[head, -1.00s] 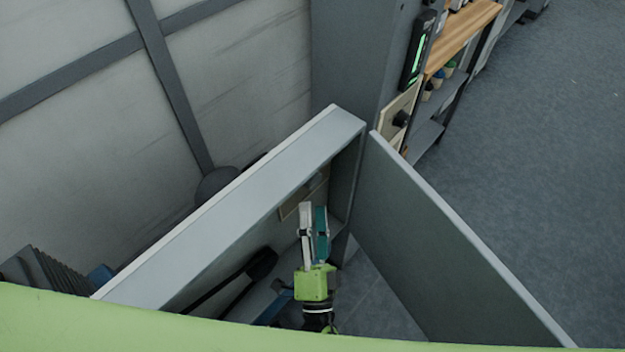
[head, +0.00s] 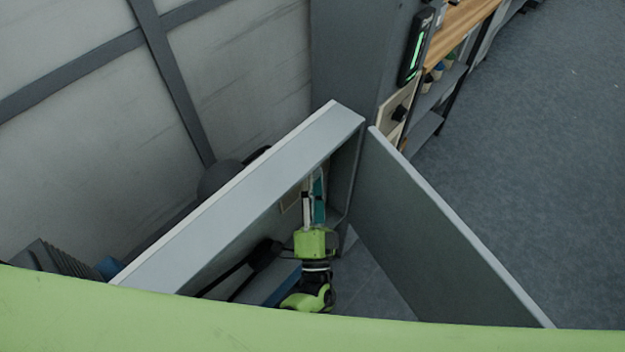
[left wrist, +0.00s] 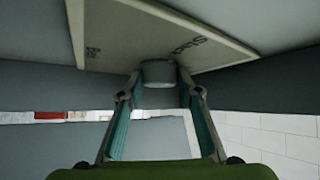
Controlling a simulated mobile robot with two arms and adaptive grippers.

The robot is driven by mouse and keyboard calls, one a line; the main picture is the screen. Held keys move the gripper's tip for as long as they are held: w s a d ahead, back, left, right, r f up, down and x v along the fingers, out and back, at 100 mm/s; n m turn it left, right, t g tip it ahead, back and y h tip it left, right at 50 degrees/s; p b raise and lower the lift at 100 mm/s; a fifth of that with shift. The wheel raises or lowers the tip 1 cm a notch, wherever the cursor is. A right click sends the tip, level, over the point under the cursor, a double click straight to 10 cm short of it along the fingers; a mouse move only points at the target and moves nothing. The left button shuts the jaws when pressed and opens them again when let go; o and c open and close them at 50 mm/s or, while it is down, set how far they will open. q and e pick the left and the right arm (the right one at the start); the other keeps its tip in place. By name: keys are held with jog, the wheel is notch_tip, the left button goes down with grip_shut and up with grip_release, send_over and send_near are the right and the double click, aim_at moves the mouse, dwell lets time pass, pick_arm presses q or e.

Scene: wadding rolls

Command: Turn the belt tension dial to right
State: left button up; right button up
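The belt tension dial (left wrist: 158,73) is a grey round knob on a beige panel (left wrist: 105,40) with dark lettering, seen in the left wrist view. My left gripper (left wrist: 160,84) has its two teal-padded fingers spread, one on either side of the knob, with the tips close to it. I cannot tell whether they touch it. In the head view this gripper (head: 313,183) reaches into the open grey cabinet (head: 240,205). The knob is hidden there, and only a bit of the beige panel (head: 291,200) shows. My right gripper is not in view.
The open cabinet door (head: 450,235) stands close to the right of the gripper. Dark long-handled items (head: 262,255) lie inside the cabinet, left of the arm. A shelf with a wooden top (head: 466,25) stands at the upper right. Grey floor is clear beyond the door.

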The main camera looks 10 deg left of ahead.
pick_arm(q)
jog(key=shift+s+r+m+g+h+p, duration=0.15)
jog(key=shift+m+g+h+p, duration=0.2)
jog(key=shift+m+g+p, duration=0.55)
jog(key=shift+w+r+m+g+h+p, duration=0.1)
jog(key=shift+m+g+h+p, duration=0.2)
jog(key=shift+m+g+p, duration=0.6)
jog(key=shift+s+r+m+g+h+p, duration=0.15)
jog(key=shift+m+g+h+p, duration=0.2)
jog(key=shift+m+g+p, duration=0.55)
jog(key=shift+w+a, duration=0.1)
jog(key=o, duration=1.1)
jog(key=s, duration=1.2)
jog(key=shift+d+r, duration=0.4)
jog(key=shift+d, duration=0.05)
